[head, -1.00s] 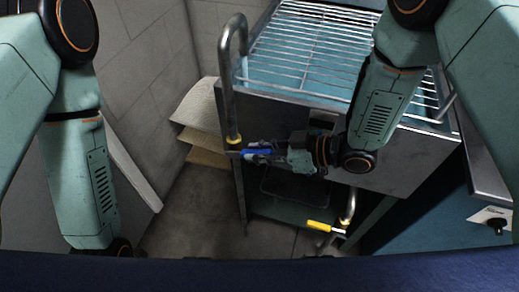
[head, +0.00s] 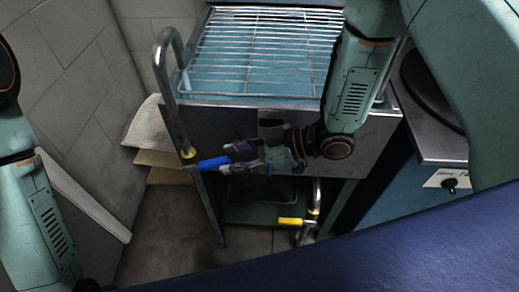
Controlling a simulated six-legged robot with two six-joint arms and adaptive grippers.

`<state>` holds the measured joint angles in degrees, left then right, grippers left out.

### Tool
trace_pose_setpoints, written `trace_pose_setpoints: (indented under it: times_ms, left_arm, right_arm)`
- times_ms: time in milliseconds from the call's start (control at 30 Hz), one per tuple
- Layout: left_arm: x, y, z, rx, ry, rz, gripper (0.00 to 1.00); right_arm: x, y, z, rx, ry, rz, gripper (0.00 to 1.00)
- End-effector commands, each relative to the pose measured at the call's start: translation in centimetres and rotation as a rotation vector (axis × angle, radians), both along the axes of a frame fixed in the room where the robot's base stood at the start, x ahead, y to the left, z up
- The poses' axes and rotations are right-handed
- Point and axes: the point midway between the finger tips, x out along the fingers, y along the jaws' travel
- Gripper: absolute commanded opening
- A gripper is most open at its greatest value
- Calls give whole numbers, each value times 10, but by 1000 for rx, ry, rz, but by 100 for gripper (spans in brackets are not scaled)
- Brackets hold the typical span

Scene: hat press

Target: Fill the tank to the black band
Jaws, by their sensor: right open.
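The tank (head: 292,97) is a steel box with a wire rack (head: 270,50) over a blue-teal inside. I cannot make out a black band or a water line. A bent steel fill pipe (head: 172,95) stands at its left front corner, with a blue lever (head: 213,163) at its foot pointing right. A yellow lever (head: 290,221) sits on a lower pipe under the tank. My right gripper (head: 238,158) is open just right of the blue lever's tip, its fingers spread; contact is unclear. My left gripper is out of view; only its arm shows at the left.
A teal cabinet with a steel top (head: 440,140) and a black knob (head: 449,185) stands at the right. Pale stacked sheets (head: 148,125) lie left of the tank by the block wall. A dark blue surface (head: 400,245) crosses the bottom. Bare floor (head: 165,230) shows at lower left.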

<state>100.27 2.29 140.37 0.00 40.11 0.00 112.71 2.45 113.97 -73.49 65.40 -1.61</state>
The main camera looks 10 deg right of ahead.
Motion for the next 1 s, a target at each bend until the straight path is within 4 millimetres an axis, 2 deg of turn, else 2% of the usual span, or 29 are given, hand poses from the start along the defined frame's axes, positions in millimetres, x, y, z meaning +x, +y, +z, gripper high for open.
trace_pose_setpoints:
  times_ms: [200, 500, 1000]
  left_arm:
    - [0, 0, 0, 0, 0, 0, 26]
    - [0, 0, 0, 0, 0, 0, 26]
    - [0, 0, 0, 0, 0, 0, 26]
  right_arm:
    - [-8, -27, 13, 2, 0, -4, 42]
    - [-17, -54, 26, 1, 0, -2, 42]
    - [-22, -62, 29, 0, 0, 2, 42]
